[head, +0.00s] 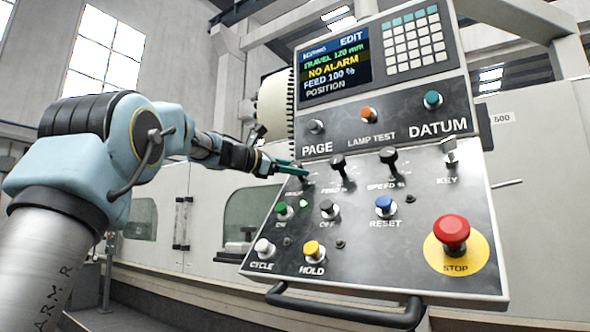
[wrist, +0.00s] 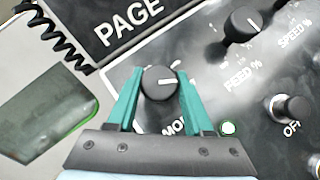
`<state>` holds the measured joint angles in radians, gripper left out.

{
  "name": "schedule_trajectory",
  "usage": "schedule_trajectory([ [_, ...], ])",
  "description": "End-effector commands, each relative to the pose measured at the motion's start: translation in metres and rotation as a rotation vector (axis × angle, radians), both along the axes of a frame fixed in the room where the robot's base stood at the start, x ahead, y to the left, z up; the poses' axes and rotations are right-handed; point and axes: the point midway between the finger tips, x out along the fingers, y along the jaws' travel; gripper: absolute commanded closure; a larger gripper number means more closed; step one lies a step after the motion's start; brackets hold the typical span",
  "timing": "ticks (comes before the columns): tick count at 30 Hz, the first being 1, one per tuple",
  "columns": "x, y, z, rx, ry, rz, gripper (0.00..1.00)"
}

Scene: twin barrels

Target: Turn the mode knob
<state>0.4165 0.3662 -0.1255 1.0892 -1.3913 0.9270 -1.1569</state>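The feed knob (head: 338,164) and speed knob (head: 388,157) stand to the right, and a key switch (head: 450,155) beyond them. A green button (head: 283,209) lies just below. A red stop button (head: 451,232) is at lower right. A screen (head: 335,67) reads "NO ALARM".

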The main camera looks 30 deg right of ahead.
Motion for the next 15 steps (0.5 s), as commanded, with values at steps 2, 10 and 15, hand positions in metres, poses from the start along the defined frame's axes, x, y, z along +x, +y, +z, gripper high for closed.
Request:
schedule_trajectory([
  [2,0.0005,0.0007,0.0019,-0.002,-0.002,0.003,0.41],
  [10,0.0001,0.0003,0.0011,-0.001,-0.001,0.002,0.2],
  [15,0.0001,0.001,0.0006,-0.001,0.0,0.002,0.2],
])
